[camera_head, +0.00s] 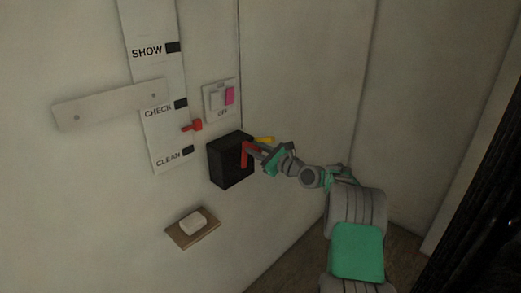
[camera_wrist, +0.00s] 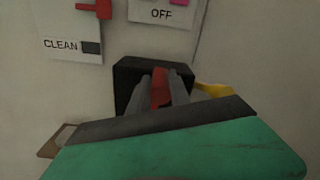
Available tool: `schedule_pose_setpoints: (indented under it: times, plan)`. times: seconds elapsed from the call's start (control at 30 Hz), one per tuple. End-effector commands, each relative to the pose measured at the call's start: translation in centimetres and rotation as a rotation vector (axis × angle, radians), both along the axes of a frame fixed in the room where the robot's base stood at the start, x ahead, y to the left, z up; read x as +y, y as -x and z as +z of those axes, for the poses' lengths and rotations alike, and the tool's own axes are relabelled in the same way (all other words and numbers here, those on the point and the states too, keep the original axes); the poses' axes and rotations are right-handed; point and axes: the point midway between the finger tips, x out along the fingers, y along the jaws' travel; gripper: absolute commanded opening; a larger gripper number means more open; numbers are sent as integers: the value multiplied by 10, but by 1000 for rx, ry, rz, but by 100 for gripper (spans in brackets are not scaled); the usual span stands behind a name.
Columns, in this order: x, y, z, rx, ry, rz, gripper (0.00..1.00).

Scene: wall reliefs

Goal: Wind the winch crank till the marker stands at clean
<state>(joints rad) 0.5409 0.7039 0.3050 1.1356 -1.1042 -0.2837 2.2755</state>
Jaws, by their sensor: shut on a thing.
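The winch is a black box (camera_head: 226,170) on the wall, with a red crank (camera_head: 245,152) on its right side. My gripper (camera_head: 256,149) is at the crank, shut on its red part. In the wrist view the red crank (camera_wrist: 160,88) shows between the two grey fingers, in front of the black box (camera_wrist: 125,85). A white scale strip (camera_head: 157,121) reads SHOW, CHECK and CLEAN from top to bottom, each with a dark block. The red marker (camera_head: 193,126) stands between CHECK and CLEAN. The crank's far end is partly hidden by my gripper.
A switch plate (camera_head: 220,101) with a white and a pink part, labelled OFF in the wrist view, is above the box. A yellow piece (camera_head: 265,139) sticks out right of the box. A wooden ledge (camera_head: 181,240) with a white block is below. A pale bar (camera_head: 105,107) crosses the strip.

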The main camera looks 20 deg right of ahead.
Motion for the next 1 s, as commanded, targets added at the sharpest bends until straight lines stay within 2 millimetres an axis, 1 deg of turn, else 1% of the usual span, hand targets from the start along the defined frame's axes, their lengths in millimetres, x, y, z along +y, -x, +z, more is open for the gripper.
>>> schedule_pose_setpoints:
  times: [0.27,0.3,0.53,0.77,0.83,0.93,1.0]
  plan:
    - [0,0,-1,0,-1,-1,0]
    - [0,0,-1,0,-1,-1,26]
    - [-1,0,-1,1,-1,-1,45]
    - [-1,1,-1,1,-1,-1,45]
    - [-3,4,-2,2,0,-3,45]
    - [-11,16,-3,1,-1,-4,45]
    - [-18,30,-4,1,-1,-4,45]
